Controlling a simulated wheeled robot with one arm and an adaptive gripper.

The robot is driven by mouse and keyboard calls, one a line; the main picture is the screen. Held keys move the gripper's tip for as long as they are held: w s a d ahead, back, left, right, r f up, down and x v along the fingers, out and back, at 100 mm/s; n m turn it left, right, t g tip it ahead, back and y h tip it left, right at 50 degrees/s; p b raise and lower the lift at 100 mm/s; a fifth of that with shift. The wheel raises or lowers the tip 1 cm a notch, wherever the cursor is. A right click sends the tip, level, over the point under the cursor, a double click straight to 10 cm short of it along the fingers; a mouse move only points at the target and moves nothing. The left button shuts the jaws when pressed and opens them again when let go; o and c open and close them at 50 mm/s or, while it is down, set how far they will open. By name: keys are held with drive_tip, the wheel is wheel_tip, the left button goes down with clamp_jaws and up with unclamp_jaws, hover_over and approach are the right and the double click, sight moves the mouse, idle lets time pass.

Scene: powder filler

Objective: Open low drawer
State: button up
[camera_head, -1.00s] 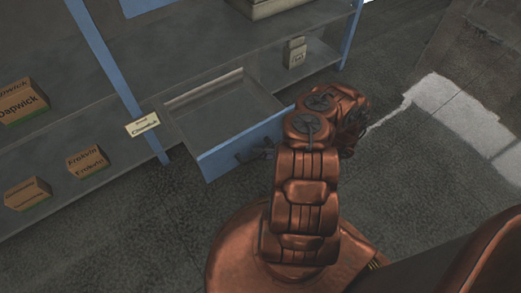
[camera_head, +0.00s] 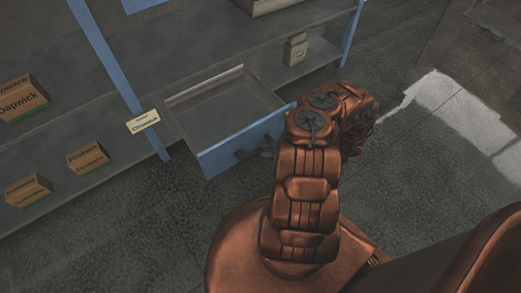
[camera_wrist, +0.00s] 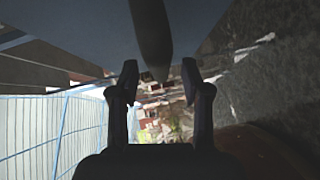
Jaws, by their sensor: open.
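The low drawer (camera_head: 225,105) is pulled out from under the shelf in the head view, with its empty tray showing. Its blue front panel (camera_head: 222,157) faces my arm. My gripper (camera_head: 243,154) is at the middle of this panel, at the handle, which is hard to tell apart from the dark fingers. In the wrist view, my gripper (camera_wrist: 158,75) is open, its two fingertips apart. A dark rounded bar, seemingly the handle (camera_wrist: 150,35), reaches down between them from the blue-grey panel (camera_wrist: 80,25). I cannot tell whether the fingers touch it.
A blue shelf post (camera_head: 105,60) with a label (camera_head: 143,122) stands left of the drawer. Boxes (camera_head: 22,100) sit on the shelves at left, and a small box (camera_head: 295,48) behind the drawer. The floor (camera_head: 110,230) at lower left is clear.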

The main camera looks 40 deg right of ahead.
drive_tip(key=v, duration=0.9)
drive_tip(key=shift+s, duration=0.2)
drive_tip(key=shift+d, duration=0.15)
